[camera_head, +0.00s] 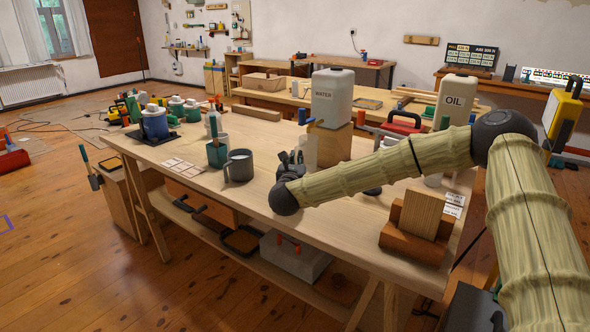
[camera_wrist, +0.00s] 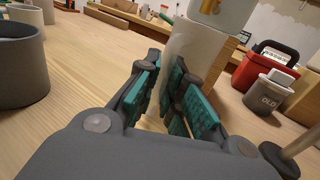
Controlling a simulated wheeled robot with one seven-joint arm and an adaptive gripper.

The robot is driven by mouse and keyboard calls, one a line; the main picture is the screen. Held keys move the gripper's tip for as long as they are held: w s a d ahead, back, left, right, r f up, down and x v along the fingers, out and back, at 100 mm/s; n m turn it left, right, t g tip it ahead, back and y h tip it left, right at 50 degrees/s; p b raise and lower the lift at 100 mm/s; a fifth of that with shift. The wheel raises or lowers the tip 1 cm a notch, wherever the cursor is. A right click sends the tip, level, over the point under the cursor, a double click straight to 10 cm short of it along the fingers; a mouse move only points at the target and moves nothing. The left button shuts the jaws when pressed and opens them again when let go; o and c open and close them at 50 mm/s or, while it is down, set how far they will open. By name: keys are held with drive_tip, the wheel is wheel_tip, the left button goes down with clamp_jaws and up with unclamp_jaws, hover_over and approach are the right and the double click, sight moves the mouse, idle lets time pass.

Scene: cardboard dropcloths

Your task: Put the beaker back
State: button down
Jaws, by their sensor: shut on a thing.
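The beaker (camera_wrist: 192,47) looks like a pale, translucent upright cylinder. In the wrist view it stands between the teal-padded fingers of my gripper (camera_wrist: 168,98), which is shut on it. In the head view my gripper (camera_head: 291,160) is low over the middle of the workbench (camera_head: 265,207), and the pale beaker (camera_head: 309,150) shows just to its right. The beaker's lower part is hidden by the fingers. I cannot tell whether its base touches the bench.
A WATER canister (camera_head: 331,98) on a wooden block (camera_head: 335,146) stands close behind. A grey mug (camera_head: 239,166) is to the left, with a green holder (camera_head: 217,154) beyond. A red case (camera_wrist: 262,66) and a grey tub (camera_wrist: 266,94) stand right.

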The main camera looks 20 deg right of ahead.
drive_tip(key=shift+w+f+b, duration=0.25)
drive_tip(key=shift+f+b, duration=0.05)
drive_tip(key=shift+f, duration=0.5)
drive_tip(key=shift+w+f+b, duration=0.25)
drive_tip(key=shift+f, duration=0.5)
drive_tip(key=shift+f, duration=0.2)
drive_tip(key=c, duration=1.5)
unclamp_jaws()
drive_tip(key=shift+c, duration=0.2)
drive_tip(key=shift+r, duration=0.1)
drive_tip(key=shift+p, duration=0.5)
drive_tip(key=v, duration=0.7)
drive_tip(key=shift+s+a, duration=0.15)
drive_tip(key=shift+s, duration=0.2)
wheel_tip(320, 180, up, 8)
drive_tip(key=shift+p, duration=0.4)
